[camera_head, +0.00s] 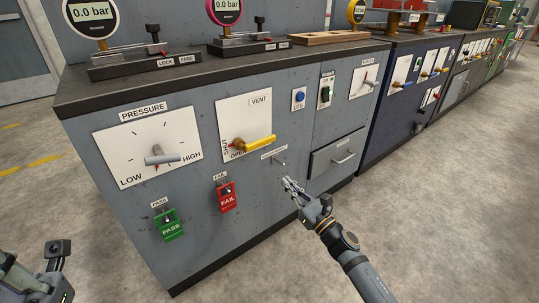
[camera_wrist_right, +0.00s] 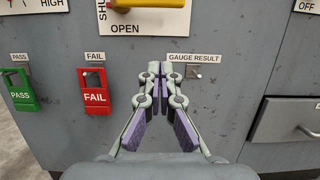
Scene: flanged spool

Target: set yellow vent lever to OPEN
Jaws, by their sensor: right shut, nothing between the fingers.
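The yellow vent lever (camera_head: 258,143) is mounted on a white VENT plate (camera_head: 244,112) on the grey cabinet front. Its handle sticks out to the right, near the plate's lower edge. SHUT is printed at the plate's lower left and OPEN along the bottom. In the right wrist view, part of the lever (camera_wrist_right: 130,3) shows at the top edge. My right gripper (camera_head: 288,182) is shut and empty, below and right of the lever, apart from it. Its fingers (camera_wrist_right: 169,68) are together in the right wrist view. Part of my left arm shows at bottom left; its finger state is unclear.
A small GAUGE RESULT peg (camera_head: 279,161) is just above my right gripper. Green PASS (camera_head: 169,225) and red FAIL (camera_head: 227,197) tags hang at lower left. The PRESSURE knob (camera_head: 163,159) is left of the lever. A drawer handle (camera_head: 344,158) protrudes at right.

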